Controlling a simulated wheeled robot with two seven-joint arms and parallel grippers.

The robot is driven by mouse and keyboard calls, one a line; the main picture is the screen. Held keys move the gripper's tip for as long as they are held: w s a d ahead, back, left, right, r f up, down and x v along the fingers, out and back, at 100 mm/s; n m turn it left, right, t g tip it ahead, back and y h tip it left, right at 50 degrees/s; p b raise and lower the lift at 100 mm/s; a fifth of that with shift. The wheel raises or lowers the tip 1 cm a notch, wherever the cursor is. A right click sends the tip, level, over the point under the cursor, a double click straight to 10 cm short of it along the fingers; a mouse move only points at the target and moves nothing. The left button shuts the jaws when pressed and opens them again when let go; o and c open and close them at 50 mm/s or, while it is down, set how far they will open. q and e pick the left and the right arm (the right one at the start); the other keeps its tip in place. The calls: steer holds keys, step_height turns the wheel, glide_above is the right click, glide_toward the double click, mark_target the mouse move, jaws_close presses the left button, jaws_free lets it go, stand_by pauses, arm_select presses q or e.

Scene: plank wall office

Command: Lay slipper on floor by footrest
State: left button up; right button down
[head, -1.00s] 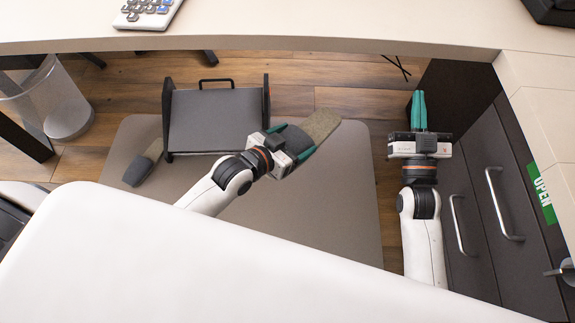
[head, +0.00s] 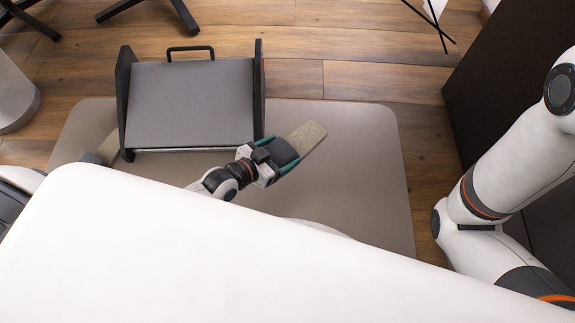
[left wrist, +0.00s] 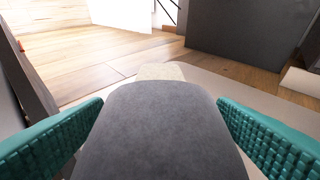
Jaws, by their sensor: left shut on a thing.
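A slipper (head: 304,138) with a dark grey upper and a beige sole is held in my left gripper (head: 279,158), just right of the footrest. In the left wrist view the slipper (left wrist: 163,125) fills the middle between the two teal fingers. The footrest (head: 192,103) has a grey sloped top, black side panels and a handle, and stands on the mat. A second slipper (head: 108,147) lies left of the footrest, partly hidden. Whether the held slipper touches the mat is unclear. My right arm shows at the right, its gripper out of view.
A grey-brown mat (head: 370,180) covers the wood floor (head: 360,82) around the footrest, with bare mat to the right. A wastebasket (head: 12,95) stands at the left. A dark drawer unit (head: 480,90) is at the right. Black chair or stand legs are at the back.

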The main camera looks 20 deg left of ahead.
arm_select(q)
steer(key=shift+f, duration=0.65)
step_height(320, 180, down, 9)
steer(key=b, duration=0.8)
steer(key=shift+f, duration=0.1)
steer(key=o, duration=1)
